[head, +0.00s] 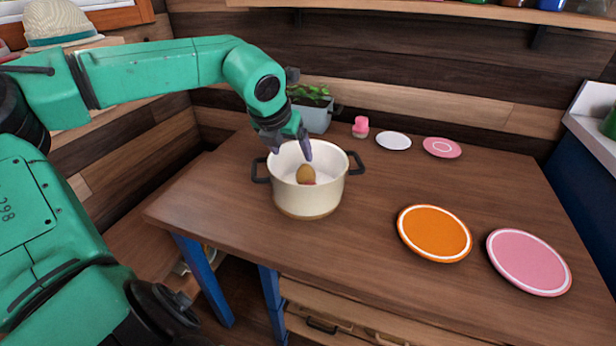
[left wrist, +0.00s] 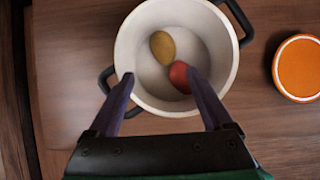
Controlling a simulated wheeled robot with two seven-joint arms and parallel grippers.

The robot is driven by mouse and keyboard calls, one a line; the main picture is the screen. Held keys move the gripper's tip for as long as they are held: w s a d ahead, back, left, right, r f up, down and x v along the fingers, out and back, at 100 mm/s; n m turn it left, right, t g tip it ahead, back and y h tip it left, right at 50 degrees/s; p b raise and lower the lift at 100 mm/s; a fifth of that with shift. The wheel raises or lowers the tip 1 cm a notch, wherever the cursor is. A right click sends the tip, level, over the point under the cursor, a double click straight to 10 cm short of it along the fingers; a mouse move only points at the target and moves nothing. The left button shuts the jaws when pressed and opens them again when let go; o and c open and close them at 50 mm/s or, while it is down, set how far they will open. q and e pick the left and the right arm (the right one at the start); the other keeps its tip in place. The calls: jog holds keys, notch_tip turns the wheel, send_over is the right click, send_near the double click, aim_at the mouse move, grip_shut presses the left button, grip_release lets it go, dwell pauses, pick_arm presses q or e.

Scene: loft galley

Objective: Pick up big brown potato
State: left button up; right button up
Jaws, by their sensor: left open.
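A brown potato (head: 306,174) lies inside a cream pot (head: 308,205) with dark handles on the wooden table. In the left wrist view the potato (left wrist: 162,47) lies in the pot (left wrist: 125,45) beside a red round item (left wrist: 180,76), which a fingertip partly covers. My left gripper (head: 292,150) is over the pot's opening, pointing down. In the left wrist view its two fingers (left wrist: 160,80) are spread apart with nothing held between them, and the potato shows beyond the fingertips. My right gripper is not in view.
An orange plate (head: 434,233) and a pink plate (head: 528,262) lie on the table (head: 360,240) to the right. A white plate (head: 393,140), a small pink plate (head: 442,147), a pink item (head: 360,127) and a planter (head: 316,115) stand toward the back wall.

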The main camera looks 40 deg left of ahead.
aim_at(303, 172)
pick_arm(q)
jog(key=x, duration=0.7)
jog(key=shift+w+f, duration=0.15)
jog(key=shift+f, duration=0.1)
jog(key=x, duration=0.5)
jog(key=shift+w+f, duration=0.15)
jog(key=shift+w, duration=0.2)
jog(key=shift+d, duration=0.1)
jog(key=shift+c, duration=0.3)
jog(key=c, duration=1.2)
